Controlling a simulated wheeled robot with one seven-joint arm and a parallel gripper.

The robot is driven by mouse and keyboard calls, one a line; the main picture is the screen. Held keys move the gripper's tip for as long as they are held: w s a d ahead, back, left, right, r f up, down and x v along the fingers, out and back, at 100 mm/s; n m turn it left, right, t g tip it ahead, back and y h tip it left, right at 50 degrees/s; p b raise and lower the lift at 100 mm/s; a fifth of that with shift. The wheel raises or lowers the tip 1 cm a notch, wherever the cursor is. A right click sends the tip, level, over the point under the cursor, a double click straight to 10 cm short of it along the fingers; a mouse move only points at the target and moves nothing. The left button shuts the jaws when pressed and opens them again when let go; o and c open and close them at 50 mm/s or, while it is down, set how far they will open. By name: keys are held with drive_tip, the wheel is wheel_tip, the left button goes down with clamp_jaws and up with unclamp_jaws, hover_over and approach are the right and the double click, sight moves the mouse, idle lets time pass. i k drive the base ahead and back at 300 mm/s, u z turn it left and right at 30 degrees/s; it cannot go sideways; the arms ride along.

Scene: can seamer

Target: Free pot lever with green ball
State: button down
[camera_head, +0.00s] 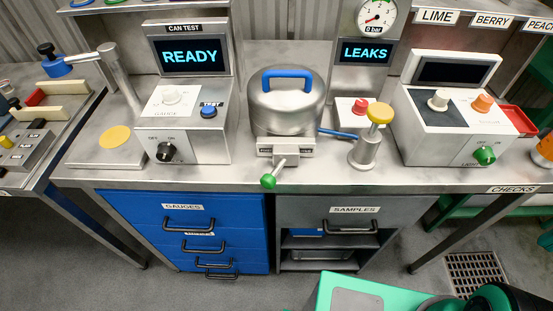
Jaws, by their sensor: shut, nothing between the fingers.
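The pot (288,105) is a round steel vessel with a domed lid and a blue handle (287,74) on top, standing at the middle of the steel bench. At its front is a pale clamp block (286,148). From that block a short metal lever ends in a green ball (268,181), which points down and to the left over the bench's front edge. The lid sits level on the pot. My gripper is not in view; only green and black parts of my own body show at the bottom right.
Left of the pot stands the CAN TEST unit (187,120) with a READY screen. Right of it are a yellow-topped post (366,140), a blue hose (338,133) and a LEAKS screen (365,52). Blue drawers (180,225) are below. Floor in front is partly clear.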

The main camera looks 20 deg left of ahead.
sight(268, 181)
drive_tip(key=k, duration=1.1)
drive_tip(key=u, duration=0.55)
drive_tip(key=i, duration=1)
drive_tip(key=z, duration=0.05)
